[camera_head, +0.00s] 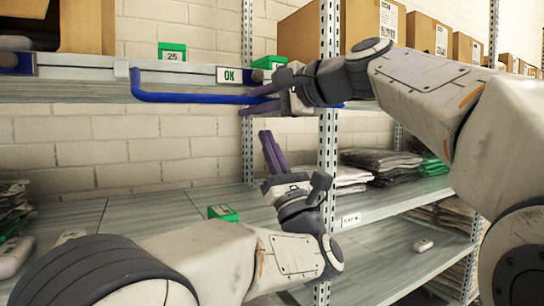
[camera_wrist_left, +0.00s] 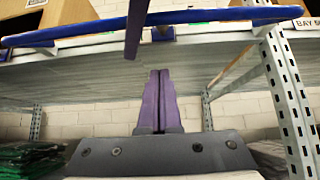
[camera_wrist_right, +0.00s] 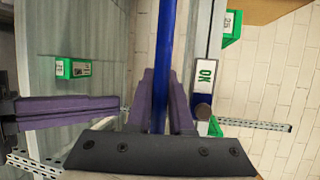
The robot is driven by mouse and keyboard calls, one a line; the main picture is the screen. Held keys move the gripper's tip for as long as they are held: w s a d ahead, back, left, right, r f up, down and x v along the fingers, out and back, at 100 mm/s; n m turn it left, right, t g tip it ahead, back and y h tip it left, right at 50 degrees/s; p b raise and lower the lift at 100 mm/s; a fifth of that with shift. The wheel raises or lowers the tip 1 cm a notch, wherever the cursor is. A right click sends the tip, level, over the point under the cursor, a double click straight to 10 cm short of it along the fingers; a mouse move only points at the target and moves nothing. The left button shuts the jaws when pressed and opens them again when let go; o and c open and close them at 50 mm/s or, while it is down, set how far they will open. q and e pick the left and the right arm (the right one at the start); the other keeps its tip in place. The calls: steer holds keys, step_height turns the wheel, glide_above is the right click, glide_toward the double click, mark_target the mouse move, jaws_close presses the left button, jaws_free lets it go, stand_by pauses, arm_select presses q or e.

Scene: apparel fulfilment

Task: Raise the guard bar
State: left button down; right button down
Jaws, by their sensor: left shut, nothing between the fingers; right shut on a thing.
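The blue guard bar (camera_head: 190,98) runs along the front of the upper shelf in the head view, its left end bent upward. It also shows in the left wrist view (camera_wrist_left: 90,27) and the right wrist view (camera_wrist_right: 166,50). My right gripper (camera_head: 262,98) is shut on the bar near its right part; in the right wrist view its purple fingers (camera_wrist_right: 160,95) lie on both sides of the bar. My left gripper (camera_head: 270,150) is shut and empty below the bar; its fingers (camera_wrist_left: 158,95) point up under the shelf in the left wrist view.
The upper shelf carries an OK label (camera_head: 229,75), a green box marked 25 (camera_head: 172,51) and cardboard boxes (camera_head: 370,22). A perforated post (camera_head: 327,150) stands right of the grippers. A green box (camera_head: 223,213) lies on the lower shelf (camera_head: 150,212), which is largely clear.

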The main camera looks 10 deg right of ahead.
steer(key=shift+s+f, duration=0.1)
steer(key=shift+f, duration=0.05)
arm_select(q)
steer(key=shift+s+d+r, duration=0.1)
steer(key=shift+s+r, duration=0.1)
steer(key=shift+r, duration=1.05)
steer(key=shift+s+r, duration=0.15)
steer(key=shift+r, duration=1.05)
steer(key=shift+s+d+r, duration=0.25)
steer(key=shift+s+r, duration=0.2)
steer(key=shift+s, duration=0.15)
arm_select(e)
steer(key=c, duration=1.2)
jaws_free()
steer(key=shift+f, duration=0.1)
steer(key=o, duration=0.4)
arm_select(q)
steer(key=shift+s+r, duration=0.15)
arm_select(e)
steer(key=shift+d, duration=0.1)
